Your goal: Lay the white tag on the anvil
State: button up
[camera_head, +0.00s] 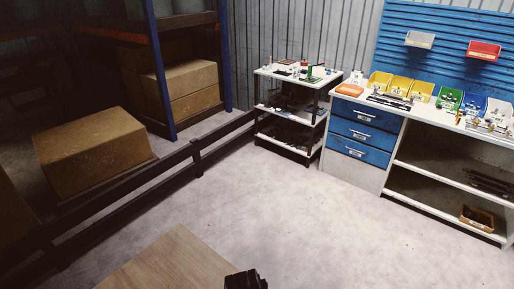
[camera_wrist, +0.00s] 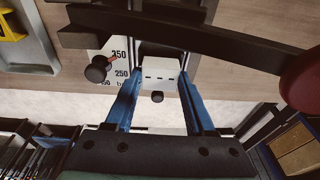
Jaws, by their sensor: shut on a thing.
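The anvil cannot be told apart clearly; the tag and lever hide part of the press. Whether the tag touches anything beneath it cannot be told. The head view does not clearly show my gripper or the tag.
A white scale plate (camera_wrist: 115,60) with numbers and a black knob (camera_wrist: 97,70) sit left of the tag. The lever's red end (camera_wrist: 304,85) is at the right. A grey tray (camera_wrist: 35,45) holds a yellow thing. The head view shows a wooden top (camera_head: 170,262) and open floor.

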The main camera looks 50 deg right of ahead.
jog(key=shift+s+a+f, duration=0.2)
jog(key=shift+s+f, duration=0.1)
jog(key=shift+f, duration=0.35)
jog(key=shift+s+a+f, duration=0.2)
jog(key=shift+s+f, duration=0.05)
jog(key=shift+f, duration=0.4)
jog(key=o, duration=1.4)
jog(key=shift+w+f, duration=0.15)
jog(key=shift+d, duration=0.15)
jog(key=r+p, duration=0.2)
jog(key=d+r+p, duration=0.1)
jog(key=shift+w+r, duration=0.1)
jog(key=shift+w, duration=0.15)
jog(key=shift+w+a+r+p, duration=0.1)
jog(key=shift+a+r+p, duration=0.05)
jog(key=shift+r+p, duration=1.2)
jog(key=shift+w+a+r+p, duration=0.1)
jog(key=shift+r+p, duration=1.1)
jog(key=shift+r, duration=0.1)
